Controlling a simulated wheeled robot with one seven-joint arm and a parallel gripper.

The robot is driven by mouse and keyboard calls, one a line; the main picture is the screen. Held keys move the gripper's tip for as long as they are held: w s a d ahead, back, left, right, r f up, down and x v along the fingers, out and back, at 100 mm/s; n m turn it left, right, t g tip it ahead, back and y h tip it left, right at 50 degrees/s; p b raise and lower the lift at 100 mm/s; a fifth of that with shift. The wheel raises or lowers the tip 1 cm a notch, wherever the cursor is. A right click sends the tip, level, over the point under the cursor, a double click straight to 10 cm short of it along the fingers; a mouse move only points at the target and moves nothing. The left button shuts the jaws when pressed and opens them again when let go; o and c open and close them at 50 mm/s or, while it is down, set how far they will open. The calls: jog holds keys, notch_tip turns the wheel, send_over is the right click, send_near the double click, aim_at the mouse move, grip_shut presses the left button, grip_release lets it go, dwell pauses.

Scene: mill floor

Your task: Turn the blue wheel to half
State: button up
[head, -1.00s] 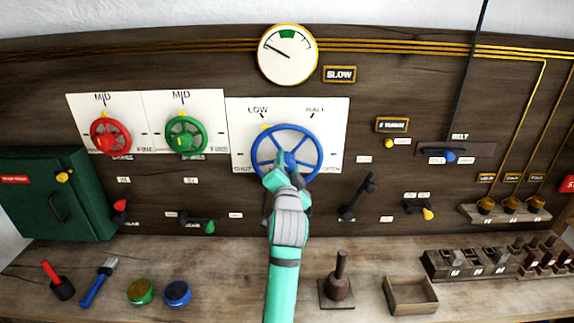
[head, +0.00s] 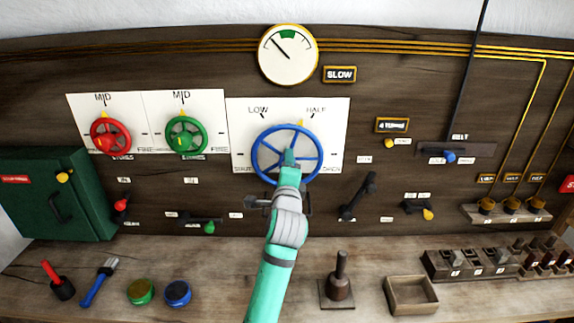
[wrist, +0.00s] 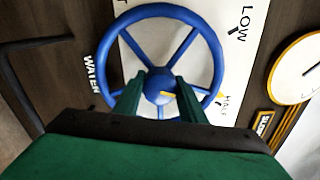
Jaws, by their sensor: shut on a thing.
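The blue wheel (head: 318,150) is a spoked handwheel on a white plate marked SHUT, LOW, HALF and OPEN. Its yellow pointer (head: 300,123) stands near the HALF mark, a little on its LOW side. The pointer also shows in the wrist view (wrist: 220,97), close to the word HALF. My gripper (head: 289,157) is at the wheel's middle, in front of the hub. In the wrist view its two green fingers (wrist: 160,95) are closed on either side of the blue hub (wrist: 158,80). The fingers hide part of the hub and lower spokes.
A red wheel (head: 110,135) and a green wheel (head: 186,135) are to the left, both pointing to MID. A round gauge (head: 288,68) is above, beside a SLOW sign (head: 339,74). A dark lever (head: 358,197) is close by at lower right.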

jog(key=shift+d+f+m, duration=0.1)
jog(key=shift+d+m, duration=0.05)
jog(key=shift+m, duration=0.95)
jog(key=o, duration=1.1)
jog(key=shift+c, duration=0.2)
jog(key=s, duration=1.1)
